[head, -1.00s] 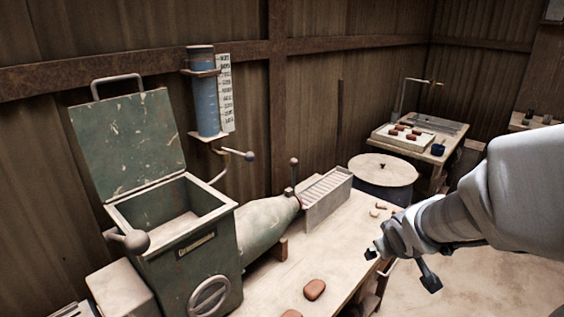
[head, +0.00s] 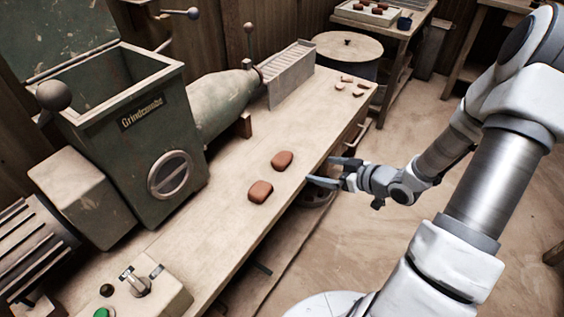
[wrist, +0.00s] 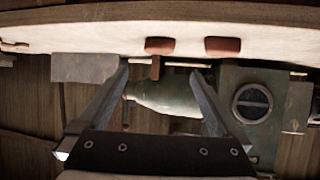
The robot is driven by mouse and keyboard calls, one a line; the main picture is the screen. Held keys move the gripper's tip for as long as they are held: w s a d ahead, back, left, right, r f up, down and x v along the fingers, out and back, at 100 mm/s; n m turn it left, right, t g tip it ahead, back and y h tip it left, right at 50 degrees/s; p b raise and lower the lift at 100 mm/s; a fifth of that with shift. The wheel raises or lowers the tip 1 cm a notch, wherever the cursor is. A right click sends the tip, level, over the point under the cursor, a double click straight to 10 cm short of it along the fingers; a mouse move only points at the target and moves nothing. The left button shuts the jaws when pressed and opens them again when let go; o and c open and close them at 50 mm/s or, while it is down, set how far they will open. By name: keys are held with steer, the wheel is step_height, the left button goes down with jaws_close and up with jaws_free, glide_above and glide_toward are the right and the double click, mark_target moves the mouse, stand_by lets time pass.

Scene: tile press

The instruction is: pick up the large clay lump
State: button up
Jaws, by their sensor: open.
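Two reddish-brown clay lumps lie apart on the bench top, one farther away (head: 283,160) and one nearer the head camera (head: 260,191). They are close in size, and I cannot tell surely which is the large one. The wrist view shows both near its top, the farther lump on the left (wrist: 159,46) and the nearer on the right (wrist: 222,46). My gripper (head: 334,172) is open and empty at the bench's front edge, right of the lumps, its fingers pointing toward them. In the wrist view its fingers (wrist: 160,73) frame the left lump's side, touching nothing.
The wooden bench (head: 225,215) has several small clay bits (head: 346,78) at its far end. Behind the lumps stands the green grinding machine (head: 150,150) with its barrel (head: 222,103). A switch box (head: 145,292) sits at the near end. Bench top around the lumps is clear.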

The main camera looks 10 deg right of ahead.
steer(key=b, duration=0.3)
glide_toward(285, 159)
steer(key=x, duration=0.2)
steer(key=f+x, duration=0.1)
steer(key=x, duration=0.1)
steer(key=shift+f, duration=0.1)
steer(key=shift+r+b+x, duration=0.15)
steer(key=shift+b+x, duration=0.15)
steer(key=shift+x, duration=1.1)
steer(key=shift+r+b+x, duration=0.15)
steer(key=shift+b+x, duration=0.15)
steer(key=shift+x, duration=1.1)
steer(key=shift+w+a, duration=0.1)
steer(key=shift+w, duration=0.05)
steer(key=shift+r, duration=0.1)
steer(key=c, duration=1.3)
steer(key=shift+r, duration=0.1)
